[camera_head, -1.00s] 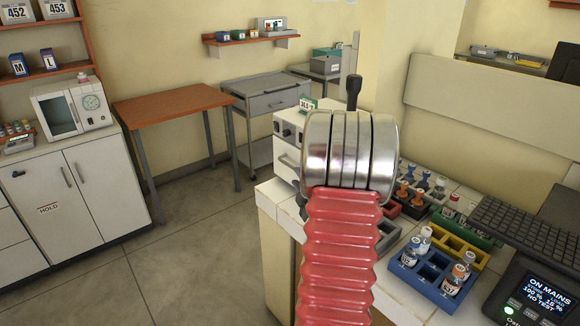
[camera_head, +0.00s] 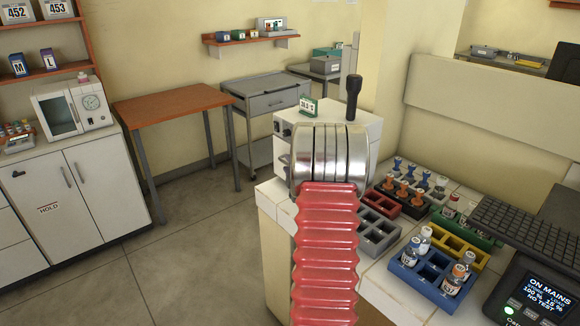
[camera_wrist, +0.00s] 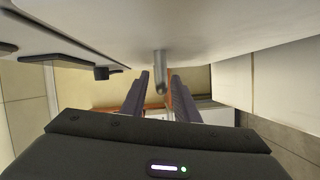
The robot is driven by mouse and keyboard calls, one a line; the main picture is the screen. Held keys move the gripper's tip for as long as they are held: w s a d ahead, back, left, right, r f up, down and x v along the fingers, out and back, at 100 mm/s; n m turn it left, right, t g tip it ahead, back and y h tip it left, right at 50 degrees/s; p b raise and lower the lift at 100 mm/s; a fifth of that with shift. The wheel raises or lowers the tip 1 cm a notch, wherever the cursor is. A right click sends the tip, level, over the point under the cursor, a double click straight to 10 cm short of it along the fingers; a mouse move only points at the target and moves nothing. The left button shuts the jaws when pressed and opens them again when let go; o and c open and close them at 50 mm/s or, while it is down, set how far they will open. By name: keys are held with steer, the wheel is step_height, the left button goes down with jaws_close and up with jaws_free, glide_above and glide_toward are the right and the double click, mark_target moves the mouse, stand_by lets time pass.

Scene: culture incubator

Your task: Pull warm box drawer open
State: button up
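The warm box (camera_head: 368,131) is a white box on the tiled counter, with a small green-framed sign on top. My red ribbed arm and its metal collar cover most of its front in the head view, so the drawer's state cannot be told. My gripper is hidden there. In the wrist view my gripper (camera_wrist: 159,92) is open, with its two dark fingers apart. A short metal handle bar (camera_wrist: 160,72) sticks out from a pale face and lies between the fingertips. I see a gap on both sides, and no grip on it.
On the counter right of my arm stand a grey rack (camera_head: 379,240), a blue rack (camera_head: 408,273) with bottles, a yellow rack (camera_head: 470,249) and a keyboard (camera_head: 530,228). Floor (camera_head: 200,260) left of the counter is clear. A wooden-topped table (camera_head: 170,104) stands beyond.

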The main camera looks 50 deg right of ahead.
jaws_close()
stand_by(0.5)
steer(key=shift+s+d, duration=0.15)
steer(key=shift+f, duration=0.1)
